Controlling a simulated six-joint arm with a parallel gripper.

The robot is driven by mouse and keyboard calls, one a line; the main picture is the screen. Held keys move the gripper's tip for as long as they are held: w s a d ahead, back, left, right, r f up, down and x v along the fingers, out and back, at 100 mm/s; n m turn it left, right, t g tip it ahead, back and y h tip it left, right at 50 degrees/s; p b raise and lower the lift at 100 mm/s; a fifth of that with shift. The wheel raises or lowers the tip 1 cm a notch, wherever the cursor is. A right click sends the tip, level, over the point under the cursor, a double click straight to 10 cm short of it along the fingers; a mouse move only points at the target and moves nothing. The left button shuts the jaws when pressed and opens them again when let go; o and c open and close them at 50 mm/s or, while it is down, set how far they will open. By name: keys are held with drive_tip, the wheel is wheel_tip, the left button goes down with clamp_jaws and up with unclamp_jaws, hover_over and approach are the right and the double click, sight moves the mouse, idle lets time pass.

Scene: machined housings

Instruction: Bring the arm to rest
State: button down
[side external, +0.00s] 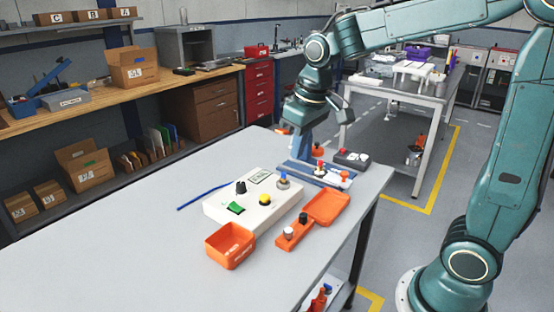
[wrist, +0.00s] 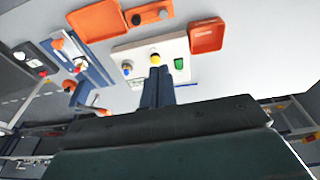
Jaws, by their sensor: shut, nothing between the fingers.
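My gripper (side external: 297,148) hangs from the teal arm over the far right part of the grey table (side external: 120,258), beyond the white control box. In the wrist view its two blue fingers (wrist: 157,74) are together with nothing between them. The white control box (side external: 225,214) carries a black knob (side external: 240,187), a green rocker switch (side external: 236,208), a yellow button (side external: 265,199) and a blue-topped part (side external: 283,181). In the wrist view the fingertips overlap the box near the yellow button (wrist: 155,58); whether they touch anything cannot be told.
An orange bin (side external: 230,246), an orange tray (side external: 326,208) and an orange block (side external: 293,234) with knobs stand near the box. A blue rail fixture (side external: 300,174) and a dark box (side external: 351,159) lie by the right edge. The table's left part is clear.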

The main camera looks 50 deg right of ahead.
drive_tip(key=s+a+r+t, duration=0.1)
drive_tip(key=s+a+t, duration=0.1)
drive_tip(key=s, duration=1.5)
drive_tip(key=shift+s+a+r+t, duration=0.2)
drive_tip(key=shift+s+r+t, duration=0.1)
drive_tip(key=shift+t, duration=0.2)
idle(0.5)
